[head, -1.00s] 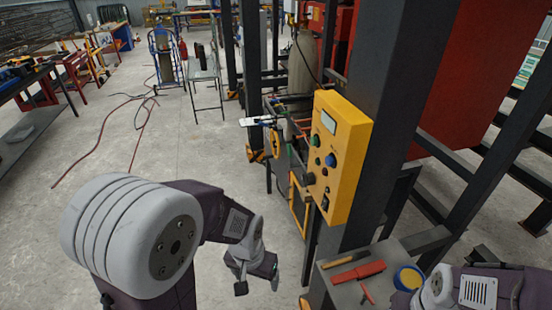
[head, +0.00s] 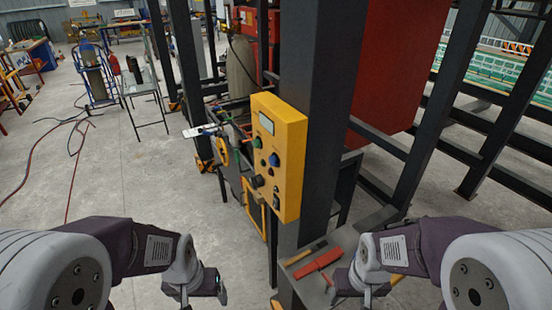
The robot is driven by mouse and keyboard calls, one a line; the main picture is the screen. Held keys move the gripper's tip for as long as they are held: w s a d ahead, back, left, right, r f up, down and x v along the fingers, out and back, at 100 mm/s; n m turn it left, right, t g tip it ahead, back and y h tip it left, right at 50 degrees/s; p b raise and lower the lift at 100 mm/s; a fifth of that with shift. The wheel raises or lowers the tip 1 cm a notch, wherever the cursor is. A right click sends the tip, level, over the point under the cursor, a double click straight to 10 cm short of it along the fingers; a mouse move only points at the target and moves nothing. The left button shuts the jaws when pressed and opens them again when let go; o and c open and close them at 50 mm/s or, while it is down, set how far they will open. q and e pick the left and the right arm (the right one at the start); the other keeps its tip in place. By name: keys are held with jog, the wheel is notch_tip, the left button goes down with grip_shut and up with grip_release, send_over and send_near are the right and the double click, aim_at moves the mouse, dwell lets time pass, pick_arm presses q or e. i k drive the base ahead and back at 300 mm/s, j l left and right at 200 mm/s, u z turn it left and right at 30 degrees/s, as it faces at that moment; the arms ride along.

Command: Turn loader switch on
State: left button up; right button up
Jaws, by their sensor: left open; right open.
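A yellow control box (head: 280,155) is fixed to a dark steel post in the middle of the head view. Its face carries a small display, green and blue buttons, a dark knob (head: 258,181) and a small black switch (head: 276,200) near the lower edge. I cannot read any labels or tell the switch's position. My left gripper (head: 205,297) is open and empty, low and to the left of the box. My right gripper (head: 352,297) is open, below and to the right of the box, over or beside a small grey shelf. Neither gripper touches the box.
The grey shelf (head: 310,290) by the post holds a red tool (head: 318,263) and a wooden-handled tool (head: 305,253). The dark post (head: 322,120) and slanted steel beams block the right side. Open concrete floor lies to the left, with a red hose across it.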

aim_at(257, 182)
jog(key=i+j+z, duration=0.1)
jog(key=j, duration=0.4)
jog(key=i+j+z, duration=0.1)
jog(key=j, duration=0.45)
jog(key=i+j, duration=0.1)
jog(key=j, duration=0.4)
jog(key=z, duration=0.05)
